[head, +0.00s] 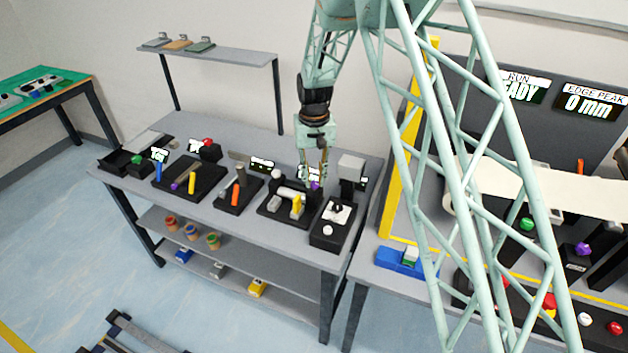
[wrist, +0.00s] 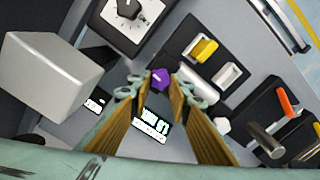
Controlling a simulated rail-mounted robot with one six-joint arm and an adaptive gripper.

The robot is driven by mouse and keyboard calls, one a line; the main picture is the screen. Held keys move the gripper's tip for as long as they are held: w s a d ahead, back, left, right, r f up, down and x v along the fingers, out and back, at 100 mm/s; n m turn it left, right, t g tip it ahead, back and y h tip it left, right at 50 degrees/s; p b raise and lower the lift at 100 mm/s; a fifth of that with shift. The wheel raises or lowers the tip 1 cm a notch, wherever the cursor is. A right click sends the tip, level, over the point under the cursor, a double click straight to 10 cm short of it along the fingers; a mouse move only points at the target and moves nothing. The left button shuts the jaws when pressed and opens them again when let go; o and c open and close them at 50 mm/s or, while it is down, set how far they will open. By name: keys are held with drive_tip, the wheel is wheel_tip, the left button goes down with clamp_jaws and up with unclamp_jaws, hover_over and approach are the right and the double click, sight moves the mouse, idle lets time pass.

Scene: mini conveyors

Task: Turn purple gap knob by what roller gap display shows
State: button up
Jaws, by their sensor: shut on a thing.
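The purple knob (wrist: 160,78) sits between my gripper's two fingertips in the wrist view, at the edge of a black roller unit (wrist: 190,55). My gripper (wrist: 158,88) is shut on it from above. In the head view the purple knob (head: 316,185) shows just under my gripper (head: 315,178) at the back of the same unit. A small lit display (wrist: 152,124) lies by the knob, between my fingers in the wrist view. Its text is upside down and I cannot read it surely. In the head view my fingers partly cover it.
A box with a black dial (head: 337,211) stands right of the unit, and a grey block (head: 351,166) behind it. The unit carries a yellow lever (head: 296,205). Other small stations stand to the left. Another purple knob (head: 583,249) is on the right-hand machine.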

sight(314, 182)
drive_tip(key=shift+m, duration=0.5)
drive_tip(key=o, duration=0.8)
drive_tip(key=shift+o, duration=0.2)
drive_tip(key=shift+r, duration=0.2)
wheel_tip(314, 182, up, 12)
drive_tip(key=shift+f, duration=0.2)
idle(0.5)
